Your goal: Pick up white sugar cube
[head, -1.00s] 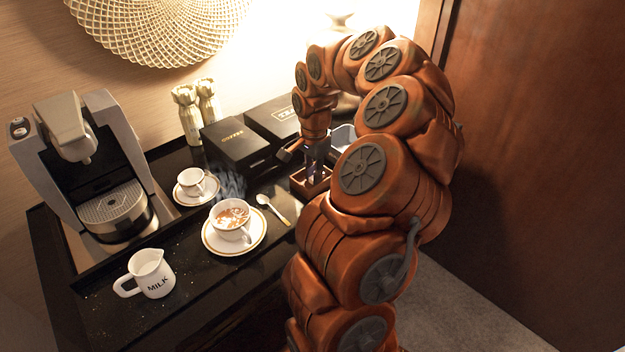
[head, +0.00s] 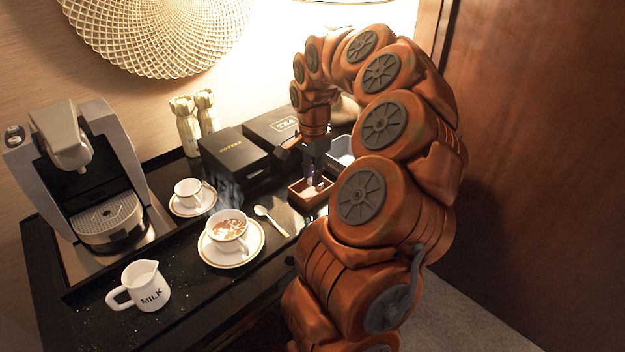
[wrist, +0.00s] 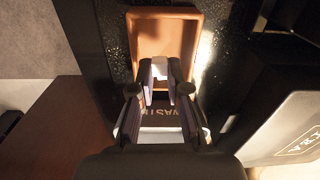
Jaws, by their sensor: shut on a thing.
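The white sugar cube (wrist: 160,68) shows in the wrist view between the tips of my gripper (wrist: 160,84), which is shut on it. Behind it in that view is the brown sugar tray (wrist: 148,22), a shallow rectangular box. In the head view my gripper (head: 314,183) points down over the tray (head: 297,193). The cube is too small to make out clearly there. The wrist view does not show clearly whether the cube is clear of the tray floor.
A grey waste bin (head: 341,146) stands close behind the tray. Black coffee (head: 233,152) and tea boxes (head: 275,126) are at the back. A spoon (head: 270,220), a filled cup (head: 229,229), an emptier-looking cup (head: 188,192) and a milk jug (head: 147,288) stand left of the tray.

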